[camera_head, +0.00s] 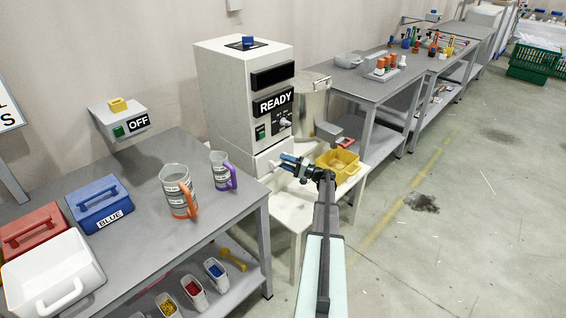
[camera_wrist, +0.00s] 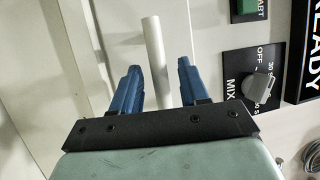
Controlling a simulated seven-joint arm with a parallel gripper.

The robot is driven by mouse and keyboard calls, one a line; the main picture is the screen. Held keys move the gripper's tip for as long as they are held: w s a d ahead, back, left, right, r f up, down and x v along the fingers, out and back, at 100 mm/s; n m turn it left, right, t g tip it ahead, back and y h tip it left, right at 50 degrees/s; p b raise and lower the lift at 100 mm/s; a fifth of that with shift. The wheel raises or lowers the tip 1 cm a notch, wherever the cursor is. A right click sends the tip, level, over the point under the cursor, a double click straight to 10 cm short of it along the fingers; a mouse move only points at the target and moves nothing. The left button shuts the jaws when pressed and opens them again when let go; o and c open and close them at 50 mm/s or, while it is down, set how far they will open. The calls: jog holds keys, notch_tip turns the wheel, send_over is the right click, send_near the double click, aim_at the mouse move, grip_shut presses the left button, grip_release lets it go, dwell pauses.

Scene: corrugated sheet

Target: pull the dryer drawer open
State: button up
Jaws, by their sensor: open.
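The tall white machine (camera_head: 228,100) with a READY sign stands against the wall on a white table. I take it to be the dryer. Its lower front carries a pale panel (camera_head: 262,158), which looks like the drawer front. My gripper (camera_head: 287,160), with blue fingers, is in front of that panel. In the wrist view my gripper (camera_wrist: 157,75) is open, with one finger on each side of a white round bar handle (camera_wrist: 154,50). The bar lies between the fingers with gaps on both sides. Its lower end is hidden by the gripper's black mount.
A yellow bin (camera_head: 345,172) sits on the white table right of my gripper, below a grey chute (camera_head: 335,132). A grey bench (camera_head: 140,215) at left holds two jugs. The MIX knob (camera_wrist: 258,86) is close right of the fingers. Open floor lies right.

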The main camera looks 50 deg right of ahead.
jog(key=shift+w+a+r, duration=0.1)
jog(key=shift+w+a, duration=0.15)
jog(key=shift+w, duration=0.3)
jog(key=shift+c, duration=0.2)
grip_shut()
